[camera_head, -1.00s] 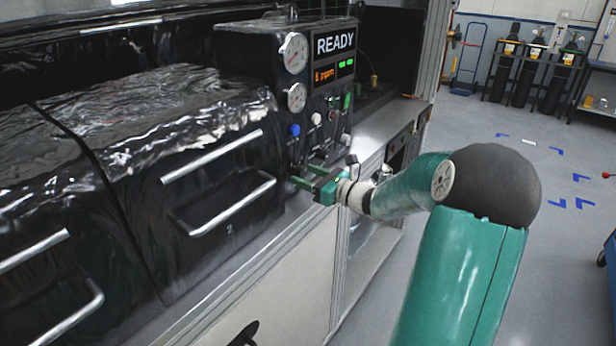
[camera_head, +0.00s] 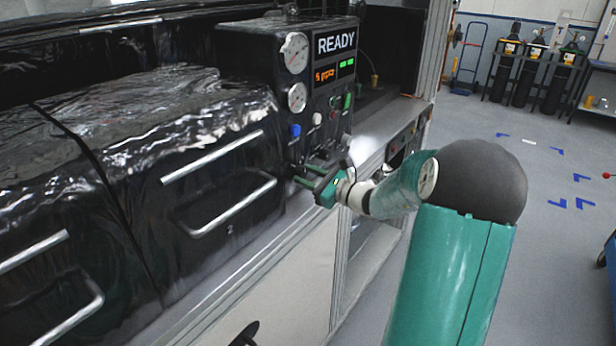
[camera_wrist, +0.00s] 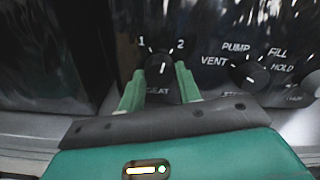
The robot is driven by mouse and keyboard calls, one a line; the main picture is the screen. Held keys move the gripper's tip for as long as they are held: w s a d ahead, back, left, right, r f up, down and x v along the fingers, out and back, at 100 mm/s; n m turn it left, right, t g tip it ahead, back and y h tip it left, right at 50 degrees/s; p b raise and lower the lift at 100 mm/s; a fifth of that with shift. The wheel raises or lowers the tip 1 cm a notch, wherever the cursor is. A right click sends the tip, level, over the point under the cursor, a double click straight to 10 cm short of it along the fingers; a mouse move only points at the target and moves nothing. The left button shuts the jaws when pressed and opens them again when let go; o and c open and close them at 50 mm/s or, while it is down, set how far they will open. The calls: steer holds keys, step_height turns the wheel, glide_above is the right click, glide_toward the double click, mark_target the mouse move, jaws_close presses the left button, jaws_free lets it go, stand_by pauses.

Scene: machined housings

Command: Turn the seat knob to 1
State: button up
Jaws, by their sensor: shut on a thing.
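The black seat knob (camera_wrist: 161,72) shows in the wrist view above the word SEAT, with a 1 at its upper left and a 2 at its upper right. Its white pointer line points roughly up, between the two numbers. My gripper (camera_wrist: 160,84) has one green finger on each side of the knob and is shut on it. In the head view my gripper (camera_head: 306,176) is at the lower front of the control panel (camera_head: 325,128), and its wrist is tilted. The seat knob is not clearly visible there.
Right of the seat knob is another black knob (camera_wrist: 249,74) marked PUMP, VENT and HOLD. The panel also has two gauges, a blue button (camera_head: 295,130) and a READY display (camera_head: 335,42). A black cabinet with metal handles (camera_head: 232,207) stands to the left.

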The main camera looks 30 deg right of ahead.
steer(key=n, duration=0.4)
steer(key=shift+n, duration=2.3)
steer(key=o, duration=1)
steer(key=shift+c, duration=0.2)
steer(key=shift+d, duration=0.1)
steer(key=v, duration=1.4)
